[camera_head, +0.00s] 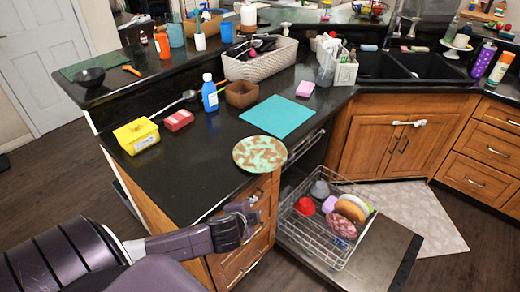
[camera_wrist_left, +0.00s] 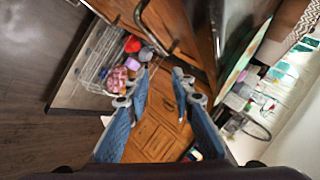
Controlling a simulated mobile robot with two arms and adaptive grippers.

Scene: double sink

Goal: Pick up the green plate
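The green plate (camera_head: 260,153), mottled with brown patches, lies flat on the dark counter at its front corner, and its rim seems to reach the edge. In the left wrist view it appears nearly edge-on as a pale green strip (camera_wrist_left: 238,64). My left gripper (camera_head: 250,214) is below and in front of the plate, beside the wooden drawer fronts and apart from the plate. The left wrist view shows its two blue fingers (camera_wrist_left: 164,78) spread with nothing between them. My right gripper is not in view.
A teal mat (camera_head: 278,116) lies behind the plate. An open dishwasher rack (camera_head: 300,235) with dishes sits low to the right. Counter left of the plate is clear.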

